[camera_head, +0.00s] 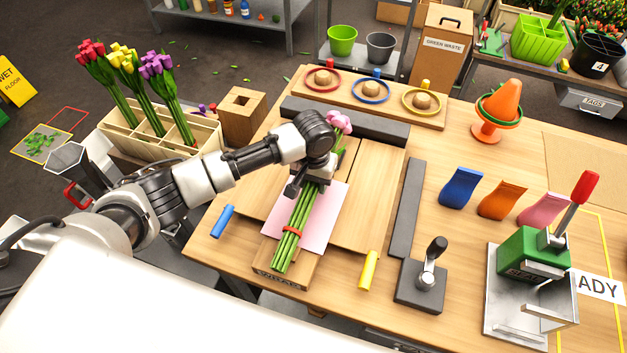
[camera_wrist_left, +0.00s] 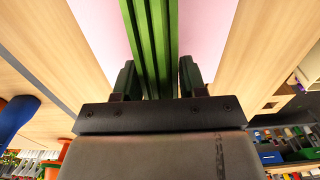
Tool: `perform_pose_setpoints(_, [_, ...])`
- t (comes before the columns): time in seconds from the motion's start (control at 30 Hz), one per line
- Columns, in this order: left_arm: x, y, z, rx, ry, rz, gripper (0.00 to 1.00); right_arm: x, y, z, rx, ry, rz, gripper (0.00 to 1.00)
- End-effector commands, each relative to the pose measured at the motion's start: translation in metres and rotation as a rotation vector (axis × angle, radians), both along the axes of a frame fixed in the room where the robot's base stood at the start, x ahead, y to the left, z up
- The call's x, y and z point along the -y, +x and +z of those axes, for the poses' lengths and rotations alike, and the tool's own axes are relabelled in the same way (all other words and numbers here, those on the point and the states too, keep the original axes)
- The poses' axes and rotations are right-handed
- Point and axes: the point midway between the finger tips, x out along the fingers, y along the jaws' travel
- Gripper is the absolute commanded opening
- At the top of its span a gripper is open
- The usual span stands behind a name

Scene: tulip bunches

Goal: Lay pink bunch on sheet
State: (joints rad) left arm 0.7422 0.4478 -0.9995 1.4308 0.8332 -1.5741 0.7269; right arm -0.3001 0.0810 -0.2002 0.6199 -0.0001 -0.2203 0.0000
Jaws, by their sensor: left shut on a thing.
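The pink bunch (camera_head: 296,232) has green stems with a red band near their lower end. Its pink heads (camera_head: 339,121) show just past my left wrist, and part of the bunch is hidden under it. My left gripper (camera_head: 304,187) is shut on the stems, which also run between its fingers in the left wrist view (camera_wrist_left: 153,40). The pink sheet (camera_head: 326,212) lies on the wooden wrap board, and the bunch lies lengthwise over it. The stem ends reach past the sheet's near edge. I cannot tell whether the stems touch the sheet. My right gripper is not in view.
A planter box (camera_head: 203,133) at left holds red, yellow and purple bunches. A blue roll (camera_head: 222,221) and a yellow roll (camera_head: 368,270) lie beside the board. A black-handled tool (camera_head: 420,287) and a green press (camera_head: 533,254) stand to the right.

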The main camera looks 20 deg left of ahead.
Motion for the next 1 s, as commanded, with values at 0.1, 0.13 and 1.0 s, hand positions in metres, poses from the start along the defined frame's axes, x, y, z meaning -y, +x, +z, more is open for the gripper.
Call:
perform_pose_setpoints(0.1, [0.000,0.000,0.001,0.001,0.000,0.000,0.10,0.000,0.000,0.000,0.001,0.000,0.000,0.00])
perform_pose_setpoints(0.13, [0.000,0.000,0.001,0.002,0.000,0.000,0.10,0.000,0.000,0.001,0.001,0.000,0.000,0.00])
perform_pose_setpoints(1.0, [0.000,0.001,0.049,0.005,-0.002,-0.002,0.71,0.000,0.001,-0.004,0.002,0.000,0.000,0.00])
